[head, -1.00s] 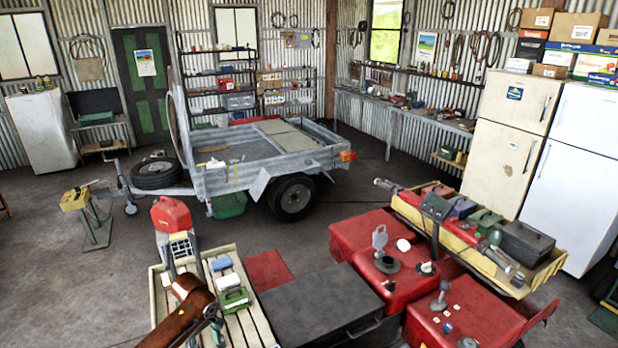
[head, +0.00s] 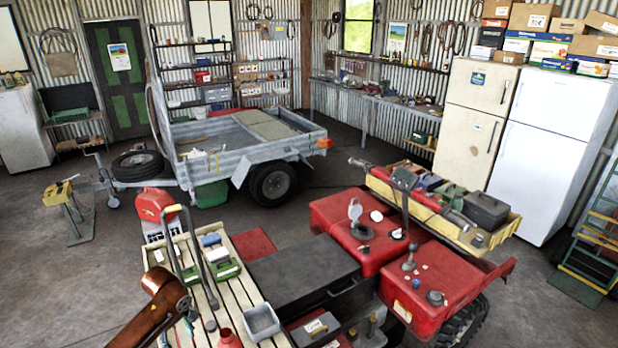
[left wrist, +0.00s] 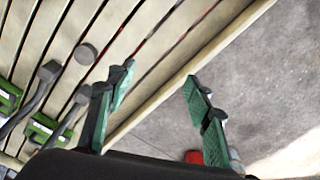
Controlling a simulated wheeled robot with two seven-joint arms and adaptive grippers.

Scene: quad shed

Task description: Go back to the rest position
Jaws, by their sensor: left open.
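My left arm comes in at the bottom left of the head view, over the slatted wooden rack (head: 240,262). My left gripper (head: 187,305) is low in that view, and its fingertips are hard to make out. In the left wrist view the left gripper (left wrist: 158,85) has its two green fingers spread wide apart with nothing between them. The rack's edge and the bare concrete floor show beyond the fingers. My right gripper is in neither view.
A red quad bike (head: 440,293) stands to the right. A trailer (head: 232,147) is behind.

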